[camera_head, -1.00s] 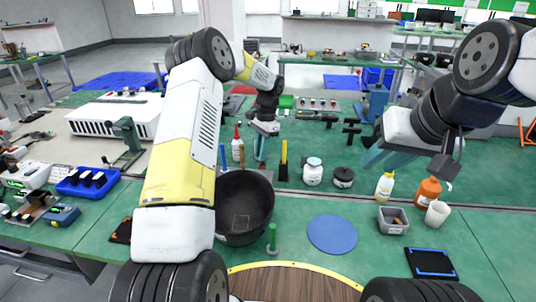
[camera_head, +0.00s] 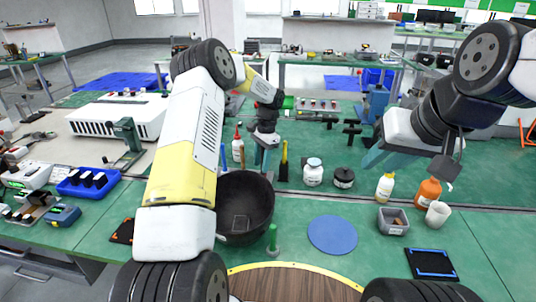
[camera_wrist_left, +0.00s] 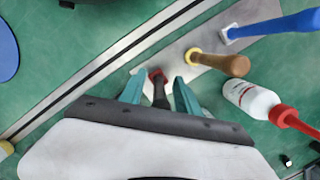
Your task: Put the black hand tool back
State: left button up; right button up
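The black hand tool (camera_wrist_left: 160,95), with a red collar, shows in the left wrist view beside a light metal strip (camera_wrist_left: 180,58). Its handle points up toward the camera. My left gripper (camera_wrist_left: 159,90) is open, one teal finger on each side of the handle, with gaps visible. In the head view my left gripper (camera_head: 266,158) points down behind the black bowl; the tool between its fingers cannot be made out there. A brown-handled tool (camera_wrist_left: 225,65) and a blue-handled tool (camera_wrist_left: 275,25) stand along the strip. My right gripper (camera_head: 395,158) is raised at the right, fingers apart and empty.
A black bowl (camera_head: 245,205) stands in front of my left gripper. A yellow-and-black upright item (camera_head: 283,162) stands just right of it. A blue disc (camera_head: 332,235) lies nearer.

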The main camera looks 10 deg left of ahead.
pick_arm(q)
jog(key=shift+r, duration=0.1)
jog(key=s+d+r+n+t, duration=0.1)
jog(key=s+r, duration=0.1)
jog(key=r, duration=0.9)
jog(key=s+r+t, duration=0.1)
jog(key=s+r, duration=0.2)
jog(key=r, duration=0.8)
jog(key=s+a+r+n+t+h, duration=0.15)
jog(key=s+r, duration=0.25)
jog(key=s, duration=0.6)
jog(key=s+r+n+t+h, duration=0.1)
jog(key=s+r+n+t, duration=0.3)
jog(key=s, duration=0.6)
jog(key=s+f+n+h, duration=0.1)
jog(key=s+f+n, duration=0.1)
jog(key=s, duration=0.8)
jog(key=shift+s+d+f, duration=0.2)
jog(key=shift+d+f, duration=0.05)
jog(key=shift+d, duration=0.05)
